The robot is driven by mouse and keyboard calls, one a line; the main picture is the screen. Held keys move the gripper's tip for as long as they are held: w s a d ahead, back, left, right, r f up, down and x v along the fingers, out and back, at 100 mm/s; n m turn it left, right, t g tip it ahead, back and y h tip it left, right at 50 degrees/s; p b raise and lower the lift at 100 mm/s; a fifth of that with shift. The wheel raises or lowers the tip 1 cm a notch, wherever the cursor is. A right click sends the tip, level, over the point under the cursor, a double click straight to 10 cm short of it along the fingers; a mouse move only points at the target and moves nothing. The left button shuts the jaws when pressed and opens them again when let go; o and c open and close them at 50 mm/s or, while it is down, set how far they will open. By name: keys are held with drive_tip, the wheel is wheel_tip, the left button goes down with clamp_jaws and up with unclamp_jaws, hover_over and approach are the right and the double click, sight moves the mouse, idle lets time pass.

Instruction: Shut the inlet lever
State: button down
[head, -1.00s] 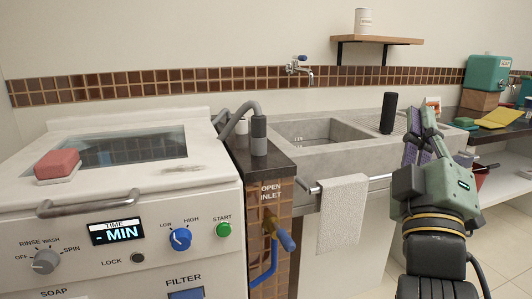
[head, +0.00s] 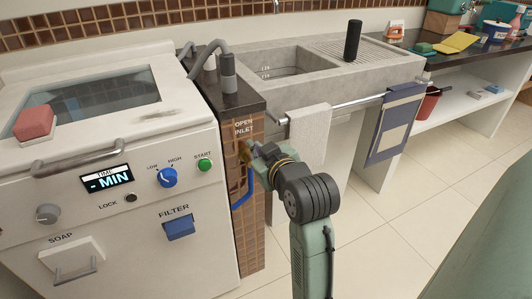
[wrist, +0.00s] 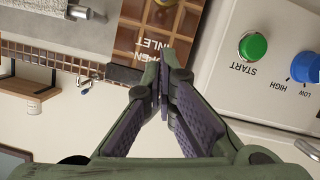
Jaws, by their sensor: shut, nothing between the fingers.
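The inlet valve's brass body (head: 244,154) sits on the brown tiled column (head: 250,240), just under the white OPEN INLET label (head: 243,126). The fingertips are over the label area of the column, which appears upside down. A bit of brass (wrist: 165,2) shows at the top edge there. Whether the gripper touches the lever is unclear.
The white washer (head: 120,220) with knobs and a green START button (head: 204,165) stands directly left of the column. A rail with a white towel (head: 309,135) and a blue towel (head: 396,122) runs right of it. The tiled floor (head: 385,235) is open.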

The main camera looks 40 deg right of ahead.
drive_tip(key=shift+w+d+f, duration=0.1)
drive_tip(key=shift+d+f, duration=0.15)
drive_tip(key=shift+f, duration=0.45)
drive_tip(key=shift+w+d+f, duration=0.15)
drive_tip(key=shift+d+f, duration=0.05)
drive_tip(key=shift+f, duration=0.5)
drive_tip(key=shift+w+d+f, duration=0.1)
drive_tip(key=shift+d+f, duration=0.15)
drive_tip(key=shift+f, duration=0.45)
drive_tip(key=shift+f, duration=0.1)
drive_tip(key=shift+f+t+b, duration=0.3)
drive_tip(key=shift+f+b, duration=0.25)
drive_tip(key=shift+b, duration=0.55)
drive_tip(key=shift+s+f+b, duration=0.2)
drive_tip(key=shift+f+b, duration=0.05)
drive_tip(key=shift+b, duration=0.5)
drive_tip(key=shift+r, duration=0.1)
